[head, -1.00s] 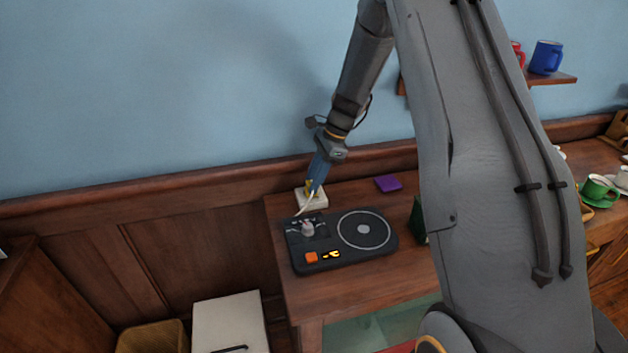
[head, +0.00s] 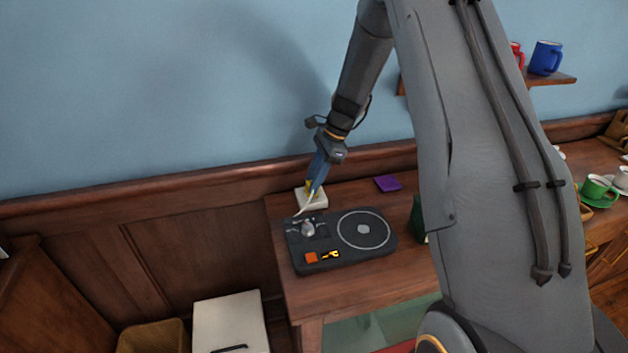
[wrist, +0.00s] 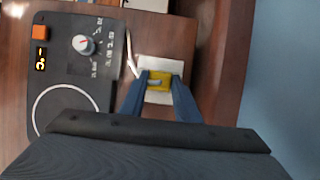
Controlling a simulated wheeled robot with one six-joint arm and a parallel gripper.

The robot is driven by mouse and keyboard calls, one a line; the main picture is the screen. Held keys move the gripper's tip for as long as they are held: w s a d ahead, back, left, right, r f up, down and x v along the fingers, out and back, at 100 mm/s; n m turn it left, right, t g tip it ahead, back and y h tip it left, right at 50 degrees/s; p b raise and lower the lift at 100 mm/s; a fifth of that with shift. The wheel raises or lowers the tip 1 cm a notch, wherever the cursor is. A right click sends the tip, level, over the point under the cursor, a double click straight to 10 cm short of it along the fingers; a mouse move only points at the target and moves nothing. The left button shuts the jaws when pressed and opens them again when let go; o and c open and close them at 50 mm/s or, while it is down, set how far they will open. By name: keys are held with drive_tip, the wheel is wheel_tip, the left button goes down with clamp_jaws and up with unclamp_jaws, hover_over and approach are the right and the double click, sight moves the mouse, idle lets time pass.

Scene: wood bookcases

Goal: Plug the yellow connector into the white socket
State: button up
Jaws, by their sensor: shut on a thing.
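The yellow connector (wrist: 159,82) sits between the blue fingertips of my gripper (wrist: 160,88), which are shut on it. The white socket (wrist: 160,64) lies right under the connector in the wrist view, and the connector overlaps its middle. In the head view, my gripper (head: 314,184) points down at the white socket (head: 318,201) on the wooden table, with a bit of yellow at its tips. A white cable (wrist: 133,66) runs off beside the connector. I cannot tell how deep the connector is in the socket, because the contact is hidden.
A dark turntable-like device (head: 340,242) with a knob and an orange button lies close in front of the socket. A purple block (head: 388,183) is to the right on the table (head: 293,290). The wall's wood rail (head: 200,181) is close behind.

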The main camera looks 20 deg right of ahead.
drive_tip(key=shift+f, duration=0.6)
drive_tip(key=o, duration=1.1)
drive_tip(key=shift+o, duration=0.2)
drive_tip(key=b+v, duration=0.2)
drive_tip(key=v, duration=0.5)
drive_tip(key=shift+d+r, duration=0.2)
drive_tip(key=shift+r, duration=0.15)
